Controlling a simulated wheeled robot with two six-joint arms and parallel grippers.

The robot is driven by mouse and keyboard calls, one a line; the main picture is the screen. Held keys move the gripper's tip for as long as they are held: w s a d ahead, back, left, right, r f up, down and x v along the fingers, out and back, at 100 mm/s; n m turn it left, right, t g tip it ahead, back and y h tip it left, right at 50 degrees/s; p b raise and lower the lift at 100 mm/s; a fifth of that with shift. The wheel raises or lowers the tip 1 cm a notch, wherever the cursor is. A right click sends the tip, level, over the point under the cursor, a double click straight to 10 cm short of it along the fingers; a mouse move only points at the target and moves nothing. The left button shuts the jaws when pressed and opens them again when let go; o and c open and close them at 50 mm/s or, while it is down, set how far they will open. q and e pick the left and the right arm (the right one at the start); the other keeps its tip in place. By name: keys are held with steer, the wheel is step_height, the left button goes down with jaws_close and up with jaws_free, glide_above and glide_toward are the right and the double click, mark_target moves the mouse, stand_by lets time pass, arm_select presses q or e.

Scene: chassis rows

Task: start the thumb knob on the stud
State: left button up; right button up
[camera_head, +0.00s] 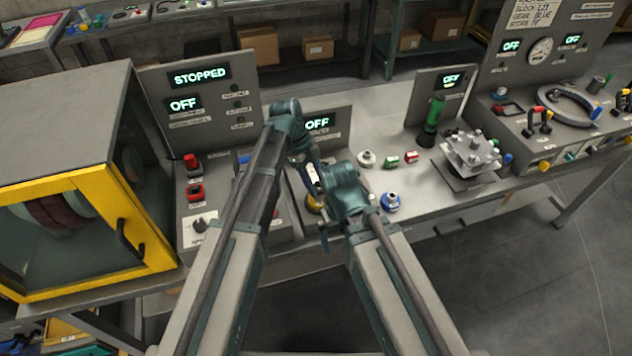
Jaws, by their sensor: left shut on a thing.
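My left gripper (314,188) points down at the front middle of the bench, partly hidden behind my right wrist. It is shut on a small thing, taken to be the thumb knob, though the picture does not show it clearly. A yellowish round part (314,206) shows just below the fingers; I cannot tell whether it is held or fixed to the bench unit. My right gripper (324,240) hangs low by the bench front, its fingers too hidden to read. I cannot make out the stud; the area under the grippers is covered by my arms.
A yellow-framed cabinet (152,245) stands at left. A control panel (200,95) reads STOPPED. A blue-and-white round part (390,203), a pale round part (366,159) and a metal post fixture (470,158) sit to the right. The bench front right of my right wrist is mostly clear.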

arm_select(q)
steer(key=o, duration=1.2)
steer(key=shift+r, duration=0.1)
steer(key=p+v, duration=1.2)
steer(key=v, duration=0.1)
steer(key=shift+w+a+r+p, duration=0.1)
steer(key=shift+w+r+p, duration=0.05)
steer(key=shift+r+p, duration=0.2)
steer(key=shift+f, duration=0.2)
steer(key=b+x, duration=1.2)
steer(key=x, duration=0.1)
steer(key=shift+f+b, duration=0.25)
steer(key=shift+b, duration=0.05)
